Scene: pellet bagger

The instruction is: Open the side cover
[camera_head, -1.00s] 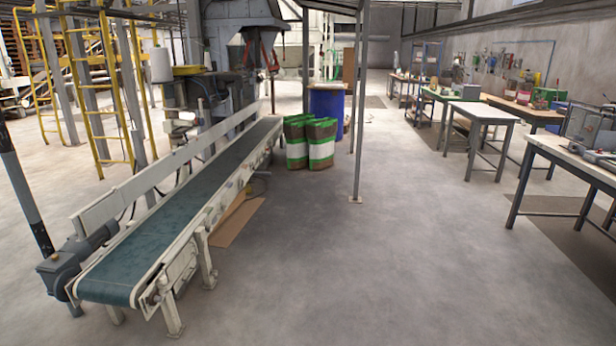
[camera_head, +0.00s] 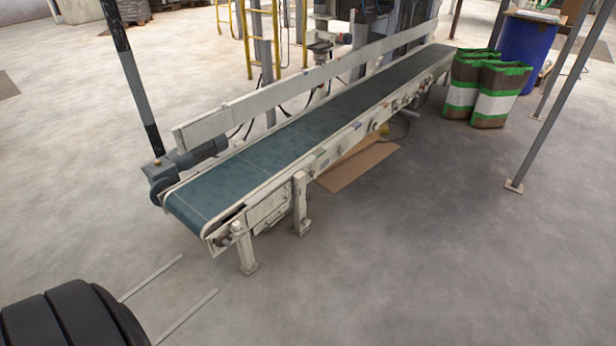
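A pale side panel (camera_head: 268,208) sits on the near side of the conveyor's front end, below the belt. I cannot tell for sure that it is the side cover; it looks closed against the frame. The conveyor (camera_head: 250,165) has a green belt and a cream frame. At the lower left, my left gripper (camera_head: 200,273) shows as two thin grey fingers extending from a black ribbed part of my arm. The fingers are spread apart with only floor between them, well short of the conveyor. My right gripper is not in view.
A grey motor (camera_head: 190,163) and a dark post (camera_head: 130,75) stand at the conveyor's left end. Green-and-white bags (camera_head: 492,100), a blue drum (camera_head: 527,50) and a thin metal post (camera_head: 560,100) are at the right. The floor in front is clear.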

